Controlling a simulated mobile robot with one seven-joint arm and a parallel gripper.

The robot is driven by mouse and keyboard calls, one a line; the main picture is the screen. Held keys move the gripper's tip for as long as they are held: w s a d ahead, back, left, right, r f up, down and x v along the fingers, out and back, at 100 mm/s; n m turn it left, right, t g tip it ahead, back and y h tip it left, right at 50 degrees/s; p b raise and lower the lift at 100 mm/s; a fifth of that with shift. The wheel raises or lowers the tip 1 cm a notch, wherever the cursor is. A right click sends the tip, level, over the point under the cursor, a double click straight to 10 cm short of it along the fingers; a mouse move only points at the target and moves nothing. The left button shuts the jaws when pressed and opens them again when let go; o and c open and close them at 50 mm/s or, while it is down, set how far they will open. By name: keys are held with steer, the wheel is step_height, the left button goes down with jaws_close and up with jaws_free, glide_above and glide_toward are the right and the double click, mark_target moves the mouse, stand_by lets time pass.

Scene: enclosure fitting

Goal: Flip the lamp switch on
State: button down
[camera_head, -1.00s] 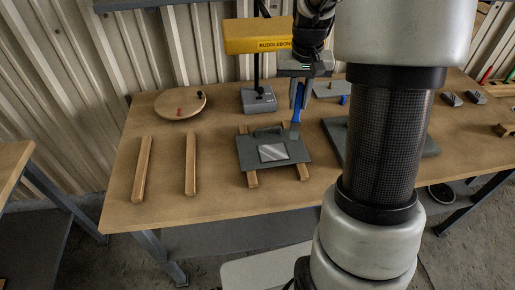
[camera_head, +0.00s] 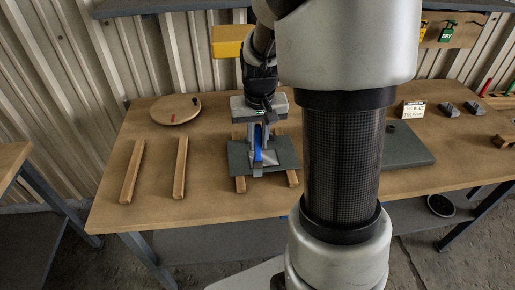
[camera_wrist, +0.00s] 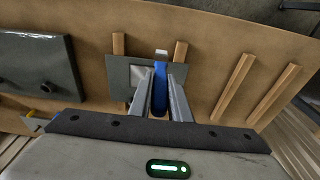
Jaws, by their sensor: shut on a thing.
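The yellow lamp head (camera_head: 228,41) shows at the back, partly behind my arm. The lamp's base and switch are hidden behind my arm and gripper. My gripper (camera_head: 258,155) is shut on a blue-handled tool (camera_head: 258,142), with its fingers pointing down over the dark grey plate. The blue handle also shows between the fingers in the wrist view (camera_wrist: 161,88). I cannot tell whether the tool's lower end touches the plate.
The dark grey plate (camera_head: 238,156) rests across two wooden strips. Two more strips (camera_head: 132,172) lie to the left, with a round wooden disc (camera_head: 176,109) behind. A larger grey slab (camera_head: 405,150) lies to the right. The front table strip is clear.

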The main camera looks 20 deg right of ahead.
mark_target(258, 160)
step_height(258, 160, down, 3)
steer(key=shift+f, duration=0.1)
steer(key=shift+f+b, duration=0.6)
steer(key=c, duration=1.6)
jaws_free()
steer(key=shift+r, duration=0.1)
steer(key=shift+c, duration=0.2)
